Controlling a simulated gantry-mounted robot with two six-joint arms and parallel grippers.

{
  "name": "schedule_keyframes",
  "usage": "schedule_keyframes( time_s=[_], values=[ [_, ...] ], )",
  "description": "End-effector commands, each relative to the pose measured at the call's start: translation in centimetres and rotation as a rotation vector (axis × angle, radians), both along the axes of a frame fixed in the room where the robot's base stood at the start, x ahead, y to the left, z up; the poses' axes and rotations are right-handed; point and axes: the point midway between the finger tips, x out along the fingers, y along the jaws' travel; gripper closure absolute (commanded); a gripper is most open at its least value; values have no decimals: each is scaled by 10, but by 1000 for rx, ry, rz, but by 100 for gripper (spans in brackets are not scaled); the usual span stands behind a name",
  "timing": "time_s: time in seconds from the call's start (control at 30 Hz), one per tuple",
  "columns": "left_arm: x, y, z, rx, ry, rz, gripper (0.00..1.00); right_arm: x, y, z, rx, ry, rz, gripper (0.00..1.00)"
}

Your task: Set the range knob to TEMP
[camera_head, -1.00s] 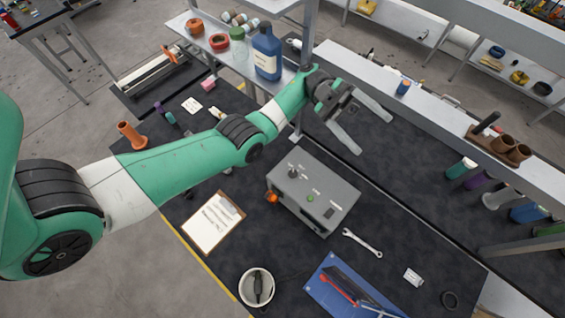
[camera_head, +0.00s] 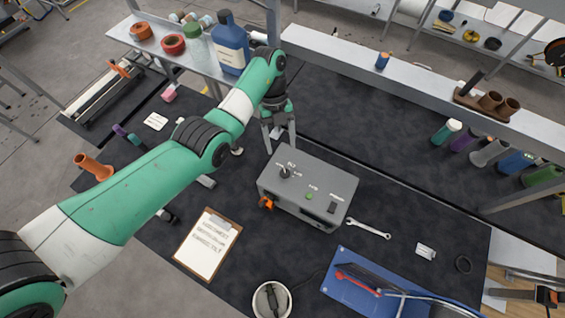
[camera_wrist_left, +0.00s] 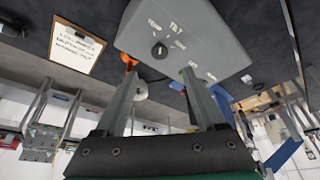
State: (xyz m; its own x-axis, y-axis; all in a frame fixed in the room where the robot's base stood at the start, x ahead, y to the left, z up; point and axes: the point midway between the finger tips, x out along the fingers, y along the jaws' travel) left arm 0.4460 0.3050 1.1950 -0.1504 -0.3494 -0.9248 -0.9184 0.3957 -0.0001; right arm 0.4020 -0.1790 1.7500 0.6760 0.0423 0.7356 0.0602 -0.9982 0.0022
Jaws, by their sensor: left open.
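The grey control box (camera_head: 310,185) stands on the dark bench mat. Its dark range knob (camera_head: 285,173) is near the upper left of the top face. In the left wrist view the knob (camera_wrist_left: 159,50) has a light pointer mark and small labels around it; I cannot surely tell which label it points to. My left gripper (camera_head: 281,146) points down just behind the box's far left edge, with its fingers apart and empty. In the left wrist view the left gripper (camera_wrist_left: 159,74) has its fingers on either side below the knob, not touching it. My right gripper is not in view.
An orange part (camera_head: 267,203) is at the box's left side. A clipboard (camera_head: 208,244), a white cup (camera_head: 271,299), a wrench (camera_head: 369,229) and a blue tray (camera_head: 350,292) lie around it. A shelf with a blue bottle (camera_head: 231,45) stands behind my arm.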

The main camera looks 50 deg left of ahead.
Motion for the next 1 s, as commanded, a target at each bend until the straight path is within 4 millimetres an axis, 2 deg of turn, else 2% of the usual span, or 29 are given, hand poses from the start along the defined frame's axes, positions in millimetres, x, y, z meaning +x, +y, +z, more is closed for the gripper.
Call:
schedule_keyframes(
  time_s=[0.03,0.07,0.4,0.57,0.8,0.87,1.0],
  values=[
    [-2,-4,-14,-1,2,-2,28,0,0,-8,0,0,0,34],
    [-3,-6,-20,-1,2,-2,28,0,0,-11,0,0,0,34],
    [-14,-31,-81,-2,3,-1,28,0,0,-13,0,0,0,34],
    [-16,-35,-93,-1,2,0,28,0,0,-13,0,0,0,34],
    [-16,-36,-94,-1,0,0,28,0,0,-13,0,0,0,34],
    [-16,-36,-94,-1,0,0,37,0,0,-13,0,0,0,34],
    [-16,-36,-93,-1,0,0,62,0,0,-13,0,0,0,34]
  ],
)
